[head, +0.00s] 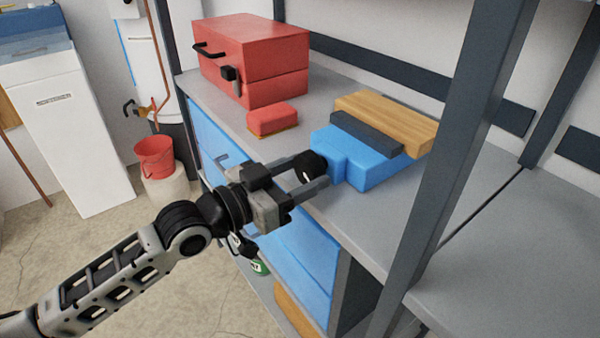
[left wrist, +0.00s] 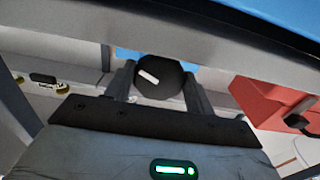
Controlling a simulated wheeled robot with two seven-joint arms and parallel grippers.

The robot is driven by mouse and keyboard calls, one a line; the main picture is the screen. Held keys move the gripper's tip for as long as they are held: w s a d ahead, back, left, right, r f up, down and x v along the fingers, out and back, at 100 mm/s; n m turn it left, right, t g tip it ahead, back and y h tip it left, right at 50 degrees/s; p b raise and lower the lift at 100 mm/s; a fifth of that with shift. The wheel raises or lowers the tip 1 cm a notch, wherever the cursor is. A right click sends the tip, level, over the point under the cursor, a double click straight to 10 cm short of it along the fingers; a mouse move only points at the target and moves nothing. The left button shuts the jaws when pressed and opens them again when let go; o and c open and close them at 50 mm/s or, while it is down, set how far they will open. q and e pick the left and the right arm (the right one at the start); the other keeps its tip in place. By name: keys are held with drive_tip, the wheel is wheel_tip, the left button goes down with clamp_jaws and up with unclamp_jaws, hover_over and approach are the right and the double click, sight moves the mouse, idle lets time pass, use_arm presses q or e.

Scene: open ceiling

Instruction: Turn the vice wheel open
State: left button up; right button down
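The vice is a blue body (head: 372,172) with a dark jaw (head: 366,132) and a wooden block (head: 385,118) against it, on the grey bench top. Its wheel (head: 309,167) is a black round knob on the front, facing my left gripper. My left gripper (head: 306,173) has one finger on each side of the wheel, closed against its rim. In the left wrist view the wheel (left wrist: 160,77) sits between the fingertips, with a tilted white mark on its face. The far side of the wheel is hidden. My right gripper is not in view.
A dark upright post (head: 455,150) rises to the right of the vice. Blue drawers (head: 290,250) lie below. A red bucket (head: 154,157) stands at the left.

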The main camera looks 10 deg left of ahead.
use_arm(q)
drive_tip(key=shift+r+n+p, duration=0.3)
drive_tip(key=shift+n+p, duration=0.5)
drive_tip(key=shift+p, duration=0.25)
drive_tip(key=shift+n+p, duration=0.45)
drive_tip(key=shift+n, duration=0.25)
drive_tip(key=shift+f+n, duration=0.15)
drive_tip(key=shift+n, duration=0.35)
drive_tip(key=shift+f, duration=0.15)
drive_tip(key=o, duration=1)
drive_tip(key=shift+c, duration=0.2)
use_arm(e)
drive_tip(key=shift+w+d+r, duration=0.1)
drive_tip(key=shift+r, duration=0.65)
use_arm(q)
drive_tip(key=shift+s, duration=0.1)
